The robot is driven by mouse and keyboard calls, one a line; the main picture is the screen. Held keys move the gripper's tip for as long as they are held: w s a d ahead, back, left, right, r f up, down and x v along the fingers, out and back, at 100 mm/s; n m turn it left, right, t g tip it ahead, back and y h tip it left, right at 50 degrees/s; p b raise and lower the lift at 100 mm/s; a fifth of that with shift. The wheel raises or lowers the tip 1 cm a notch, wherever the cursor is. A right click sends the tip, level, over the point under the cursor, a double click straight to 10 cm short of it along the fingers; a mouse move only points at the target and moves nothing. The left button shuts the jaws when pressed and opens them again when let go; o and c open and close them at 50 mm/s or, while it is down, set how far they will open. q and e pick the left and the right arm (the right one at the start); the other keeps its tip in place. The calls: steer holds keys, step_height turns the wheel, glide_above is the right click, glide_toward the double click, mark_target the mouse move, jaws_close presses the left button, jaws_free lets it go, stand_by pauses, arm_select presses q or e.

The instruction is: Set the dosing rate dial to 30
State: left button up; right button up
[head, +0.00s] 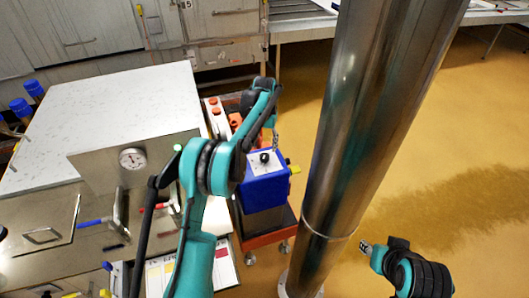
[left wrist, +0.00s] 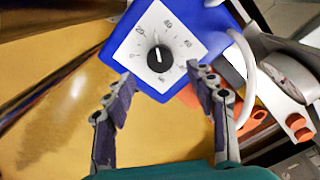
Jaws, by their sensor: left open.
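The dosing dial is a black knob (head: 264,157) on a white scale plate on top of a blue box (head: 265,190). In the left wrist view the knob (left wrist: 160,58) shows a pale pointer line directed roughly up, seemingly between the 20 and the number to its right; the exact reading is too small to tell. My left gripper (left wrist: 163,88) is open and empty, its fingers below the knob on either side, apart from it. In the head view its arm partly hides it above the box. My right gripper (head: 368,247) is at the lower right, far from the dial.
A large steel column (head: 370,110) stands right of the box. The box rides on an orange-edged cart (head: 268,237). Yellow floor (head: 450,130) is open at right.

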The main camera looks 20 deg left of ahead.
mark_target(264, 156)
arm_select(q)
step_height(264, 156, up, 6)
steer(key=shift+f, duration=0.15)
stand_by(0.5)
steer(key=s+d+r+t, duration=0.1)
steer(key=s+r+t, duration=0.1)
steer(key=s+r, duration=0.45)
steer(key=s+d+r+t, duration=0.1)
steer(key=s+r, duration=0.3)
steer(key=s, duration=0.6)
steer(key=s+f+t, duration=0.1)
steer(key=s+f, duration=0.2)
steer(key=s, duration=0.3)
steer(key=s+f+t, duration=0.1)
steer(key=s+f, duration=0.1)
steer(key=s, duration=0.5)
steer(key=s+d+f+t+b, duration=0.1)
steer(key=s+f+t, duration=0.1)
steer(key=s, duration=0.5)
steer(key=shift+f, duration=0.85)
